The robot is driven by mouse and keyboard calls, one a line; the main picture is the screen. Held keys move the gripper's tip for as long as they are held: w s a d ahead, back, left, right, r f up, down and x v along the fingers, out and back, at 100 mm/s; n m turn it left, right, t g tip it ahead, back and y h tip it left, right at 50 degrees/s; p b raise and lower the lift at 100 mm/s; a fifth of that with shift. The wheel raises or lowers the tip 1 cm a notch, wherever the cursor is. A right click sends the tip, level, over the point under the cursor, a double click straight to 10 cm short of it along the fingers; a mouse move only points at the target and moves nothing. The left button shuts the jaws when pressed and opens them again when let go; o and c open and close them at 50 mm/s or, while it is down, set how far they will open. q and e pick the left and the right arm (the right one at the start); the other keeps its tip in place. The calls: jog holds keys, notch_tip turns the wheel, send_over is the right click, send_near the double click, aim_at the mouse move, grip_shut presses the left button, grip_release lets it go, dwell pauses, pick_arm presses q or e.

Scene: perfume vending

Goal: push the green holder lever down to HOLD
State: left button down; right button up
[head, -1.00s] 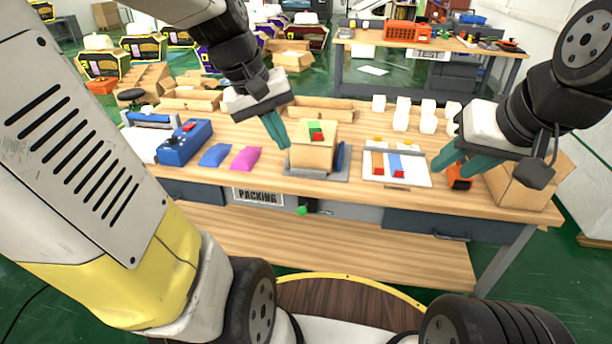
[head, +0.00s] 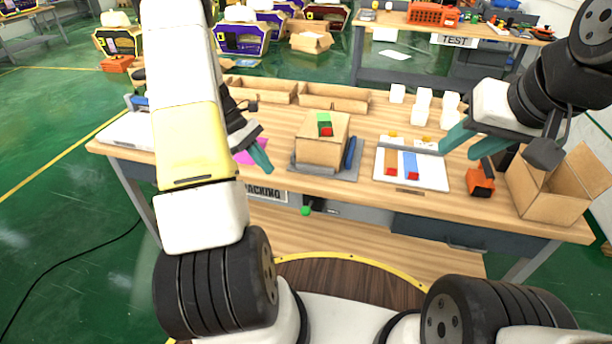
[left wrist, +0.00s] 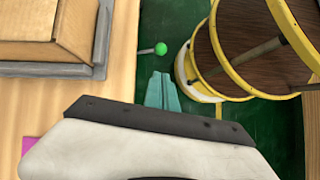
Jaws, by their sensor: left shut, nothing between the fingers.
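The green holder lever is a dark rod with a green ball knob (head: 305,211), sticking out under the packing table's front edge below the cardboard box. In the left wrist view the green knob (left wrist: 160,48) shows just ahead of the fingertips, with a visible gap. My left gripper (head: 262,160) is shut and empty at the table's front edge, above and left of the knob. Its closed teal fingers (left wrist: 162,88) also show in the left wrist view. My right gripper (head: 468,150) is open and empty over the table's right side. No HOLD marking is readable.
A cardboard box (head: 322,150) with green and red pieces on top sits on a grey fixture (head: 320,177). A white tray (head: 432,178), an orange tool (head: 481,184) and an open carton (head: 556,182) stand to the right. The space before the table edge looks clear.

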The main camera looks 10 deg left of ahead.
pick_arm(q)
jog(key=shift+w+a+f, duration=0.15)
jog(key=shift+f, duration=0.35)
jog(key=d+r+x, duration=0.1)
jog(key=x, duration=1.2)
jog(key=shift+d+f, duration=0.3)
jog(key=shift+d, duration=0.1)
jog(key=shift+s, duration=0.2)
